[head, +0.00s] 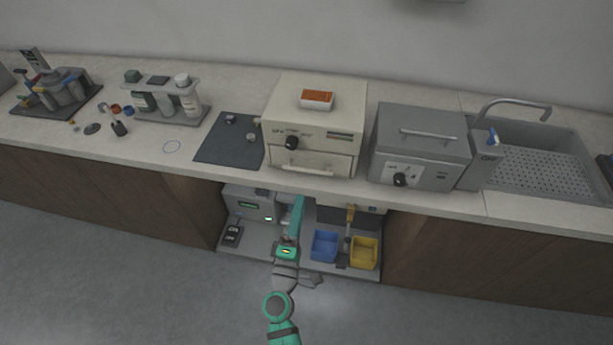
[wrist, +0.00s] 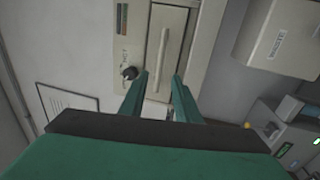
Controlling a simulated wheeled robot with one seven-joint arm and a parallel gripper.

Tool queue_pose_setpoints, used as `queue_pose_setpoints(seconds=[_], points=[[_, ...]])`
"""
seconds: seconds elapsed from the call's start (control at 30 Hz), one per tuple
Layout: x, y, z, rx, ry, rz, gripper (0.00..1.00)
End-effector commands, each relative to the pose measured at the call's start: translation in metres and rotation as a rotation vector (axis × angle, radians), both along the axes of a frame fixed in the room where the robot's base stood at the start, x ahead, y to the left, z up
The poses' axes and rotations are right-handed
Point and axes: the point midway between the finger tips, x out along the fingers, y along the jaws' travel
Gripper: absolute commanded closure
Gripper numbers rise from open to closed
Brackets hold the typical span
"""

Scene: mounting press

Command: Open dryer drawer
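The cream dryer (head: 315,120) stands on the counter, with a black knob above its drawer. The drawer front (head: 312,162) carries a pale bar handle (head: 303,169) and looks closed. In the wrist view the dryer is turned sideways, with the knob (wrist: 129,72) left of the drawer handle (wrist: 159,62). My gripper (wrist: 158,88) is open and empty. Its two teal fingers point at the handle, one on each side in the picture; whether they reach around it cannot be told. In the head view the teal end of my arm (head: 297,213) is in front of the counter, below the drawer.
A grey box-shaped unit (head: 420,145) with a knob stands right of the dryer, and a sink (head: 535,160) beyond it. An orange-topped tray (head: 317,99) sits on the dryer. The lower shelf holds a blue bin (head: 324,246), a yellow bin (head: 364,253) and a grey device (head: 250,204).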

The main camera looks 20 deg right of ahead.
Motion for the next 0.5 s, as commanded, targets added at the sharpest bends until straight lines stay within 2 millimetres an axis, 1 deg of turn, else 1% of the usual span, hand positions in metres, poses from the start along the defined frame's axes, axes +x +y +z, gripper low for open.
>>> queue_pose_setpoints(seconds=[0.17, 0.5], points=[[0.017, -0.013, 0.005, 0.001, -0.002, -0.002, 0.7], [0.064, -0.044, 0.016, 0.002, -0.002, 0.002, 0.7]])
